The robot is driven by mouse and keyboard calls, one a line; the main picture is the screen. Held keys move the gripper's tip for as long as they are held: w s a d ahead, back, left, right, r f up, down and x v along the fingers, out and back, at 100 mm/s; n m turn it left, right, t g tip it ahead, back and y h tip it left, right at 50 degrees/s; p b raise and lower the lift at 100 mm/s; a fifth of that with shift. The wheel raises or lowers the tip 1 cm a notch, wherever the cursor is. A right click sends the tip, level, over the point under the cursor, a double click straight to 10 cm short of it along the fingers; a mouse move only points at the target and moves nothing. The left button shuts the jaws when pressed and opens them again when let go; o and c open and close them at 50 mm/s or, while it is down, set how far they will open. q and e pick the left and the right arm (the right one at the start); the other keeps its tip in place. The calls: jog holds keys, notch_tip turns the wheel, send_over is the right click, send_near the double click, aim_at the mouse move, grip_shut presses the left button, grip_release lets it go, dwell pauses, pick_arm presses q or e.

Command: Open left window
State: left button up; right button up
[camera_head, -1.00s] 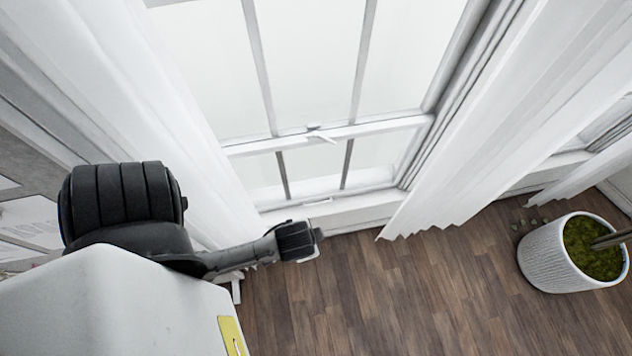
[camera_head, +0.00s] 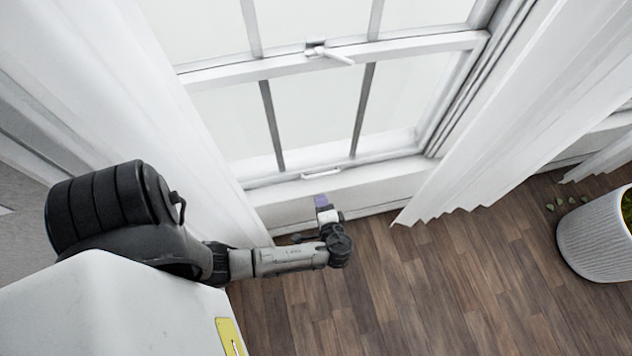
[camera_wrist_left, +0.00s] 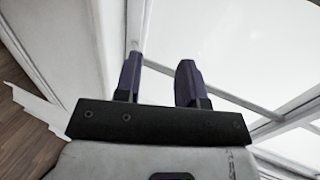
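The white window has a lower sash whose top rail (camera_head: 400,47) carries a white latch (camera_head: 328,53). A small white handle (camera_head: 321,174) is on the sash's bottom rail, which appears to sit down on the sill. My left gripper (camera_head: 322,200) is in front of the wall just below that handle, its purple fingers pointing up toward the window. I cannot tell if it touches anything. In the left wrist view, its two purple fingers (camera_wrist_left: 160,62) are apart with nothing between them; window panes (camera_wrist_left: 240,45) show behind. My right gripper is not in view.
White curtains hang left (camera_head: 110,90) and right (camera_head: 500,130) of the window. A white ribbed plant pot (camera_head: 595,240) stands on the wooden floor (camera_head: 420,290) at the right, with small leaves beside it. Floor below the window is clear.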

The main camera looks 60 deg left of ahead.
aim_at(316, 175)
pick_arm(q)
jog(key=shift+m+t+y, duration=0.3)
jog(key=shift+t+y, duration=0.2)
jog(key=shift+y, duration=0.2)
jog(key=w+a+f+b, duration=0.1)
jog(key=a+f+b, duration=0.1)
jog(key=a, duration=0.2)
jog(key=w+a+f+b, duration=0.2)
jog(key=a, duration=0.2)
jog(key=w+a+f+b, duration=0.1)
jog(key=a+f+b, duration=0.1)
jog(key=a+f, duration=0.1)
jog(key=shift+w+a, duration=0.2)
jog(key=shift+a, duration=0.3)
jog(key=shift+b+x, duration=0.35)
jog(key=shift+x, duration=0.45)
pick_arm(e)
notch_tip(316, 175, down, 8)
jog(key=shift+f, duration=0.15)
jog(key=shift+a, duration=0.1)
pick_arm(q)
grip_shut()
